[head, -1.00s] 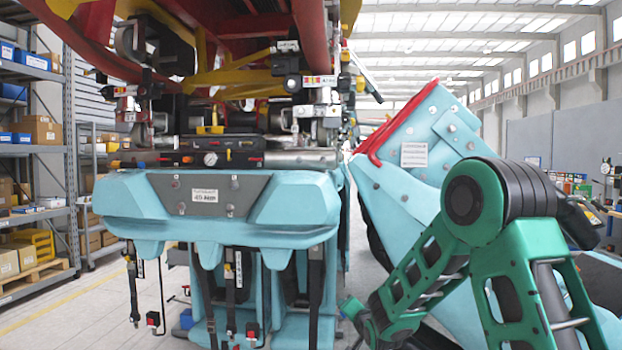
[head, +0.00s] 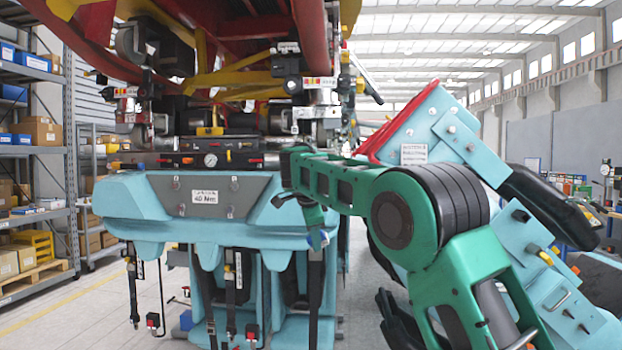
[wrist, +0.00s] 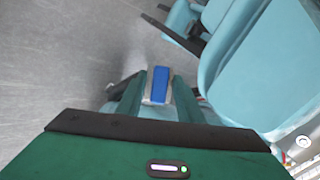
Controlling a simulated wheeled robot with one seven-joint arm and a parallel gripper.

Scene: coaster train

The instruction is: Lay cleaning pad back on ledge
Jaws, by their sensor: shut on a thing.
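The cleaning pad (wrist: 159,82), blue with a pale layer, sits between the two green fingers of my gripper (wrist: 158,96) in the wrist view. My gripper is shut on it. In the head view my gripper (head: 316,222) hangs down in front of the right end of the light-blue coaster body, with a small blue and white bit of the pad (head: 318,240) showing at its tip. The light-blue ledge (head: 120,190) runs across the body's front below the gauge panel. The pad appears held in the air, apart from the ledge.
Red and yellow coaster framework (head: 235,75) hangs over the ledge. A dark panel with a gauge (head: 210,160) stands behind it. Black straps (head: 230,285) hang below. A tilted light-blue car body (head: 425,120) is close on the right. Shelving (head: 35,150) stands at the left.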

